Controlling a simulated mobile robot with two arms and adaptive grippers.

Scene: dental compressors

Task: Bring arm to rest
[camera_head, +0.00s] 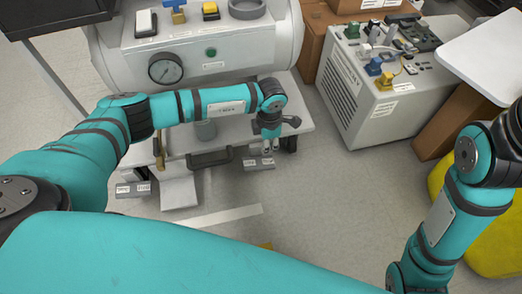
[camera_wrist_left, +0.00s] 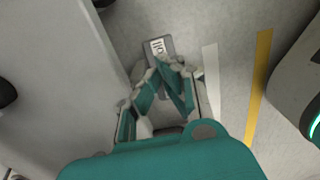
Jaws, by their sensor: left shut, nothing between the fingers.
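My left arm (camera_head: 215,104) reaches across from the left, in front of the white compressor. My left gripper (camera_head: 269,147) points down at the arm's end, beside the front right of the compressor's base. It is shut and empty. In the left wrist view the fingers of my left gripper (camera_wrist_left: 172,64) come together just by a small grey plate marked "oil" (camera_wrist_left: 158,46); I cannot tell whether they touch it. My right arm (camera_head: 440,225) shows at the right edge of the head view, bent at a joint. Its gripper is out of view.
The white compressor (camera_head: 205,55) with a pressure gauge (camera_head: 166,69) stands at the back. A grey cabinet (camera_head: 375,95) with colored valves stands to its right. A white tabletop (camera_head: 490,50) and a yellow object (camera_head: 490,240) are at the right. Grey floor (camera_head: 320,200) lies clear in front.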

